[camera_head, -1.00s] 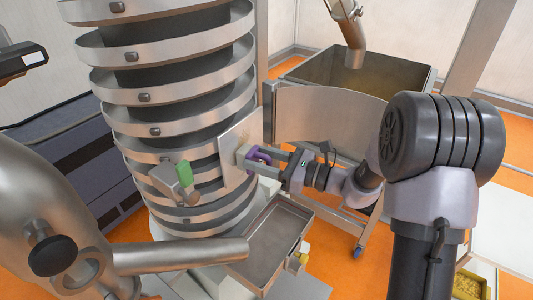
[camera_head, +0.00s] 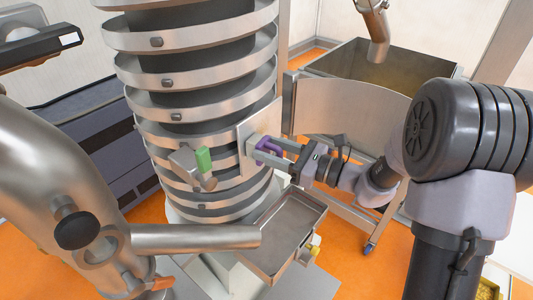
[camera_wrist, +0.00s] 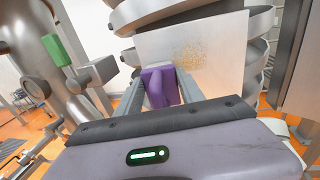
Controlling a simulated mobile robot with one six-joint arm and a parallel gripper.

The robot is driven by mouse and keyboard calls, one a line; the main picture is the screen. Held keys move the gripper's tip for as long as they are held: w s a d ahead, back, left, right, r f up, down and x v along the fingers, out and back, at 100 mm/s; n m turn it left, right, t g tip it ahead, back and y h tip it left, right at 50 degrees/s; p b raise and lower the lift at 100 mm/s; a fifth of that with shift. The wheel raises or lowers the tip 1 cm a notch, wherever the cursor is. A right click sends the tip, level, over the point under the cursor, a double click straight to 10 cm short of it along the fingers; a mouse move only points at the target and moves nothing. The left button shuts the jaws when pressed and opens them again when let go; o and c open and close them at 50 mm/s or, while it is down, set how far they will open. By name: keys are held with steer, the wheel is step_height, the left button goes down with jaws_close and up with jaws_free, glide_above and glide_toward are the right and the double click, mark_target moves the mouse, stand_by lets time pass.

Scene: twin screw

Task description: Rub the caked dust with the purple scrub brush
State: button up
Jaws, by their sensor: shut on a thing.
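The purple scrub brush (camera_head: 268,146) is held between the two fingers of my gripper (camera_head: 275,152). My gripper is shut on it, and it also shows in the wrist view (camera_wrist: 159,88). The brush's far end is at the flat pale metal plate (camera_head: 262,122) on the front of the spiral column. I cannot tell whether its bristles touch the plate. The caked dust (camera_wrist: 190,55) is a speckled yellow-brown patch on the plate, just above and right of the brush in the wrist view. In the head view the dust is not clear.
A metal block with a green part (camera_head: 204,160) juts from the column left of the plate. A shallow metal tray (camera_head: 283,235) sits below my gripper. A curved metal panel (camera_head: 345,110) and an open bin (camera_head: 420,72) stand behind and to the right.

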steer(key=shift+w+d+f, duration=0.1)
steer(key=shift+w+d, duration=1)
steer(key=shift+w, duration=0.3)
steer(key=shift+w+d+r, duration=0.1)
steer(key=shift+w+d, duration=0.95)
steer(key=shift+w, duration=0.35)
steer(key=shift+w+d+f, duration=0.1)
steer(key=shift+w+d, duration=1)
steer(key=shift+w, duration=0.3)
steer(key=shift+r+p, duration=0.35)
steer(key=shift+r, duration=0.5)
steer(key=shift+s+a+f+b, duration=0.1)
steer(key=shift+s+a+b, duration=0.2)
steer(key=shift+s+a, duration=0.6)
steer(key=shift+s+a+b, duration=0.3)
steer(key=shift+s+a, duration=0.35)
steer(key=shift+s, duration=0.45)
steer(key=shift+s+a+b, duration=0.3)
steer(key=shift+s+a, duration=0.8)
steer(key=shift+s, duration=0.35)
steer(key=shift+s+a+b, duration=0.3)
steer(key=shift+s+a, duration=0.8)
steer(key=shift+s, duration=0.3)
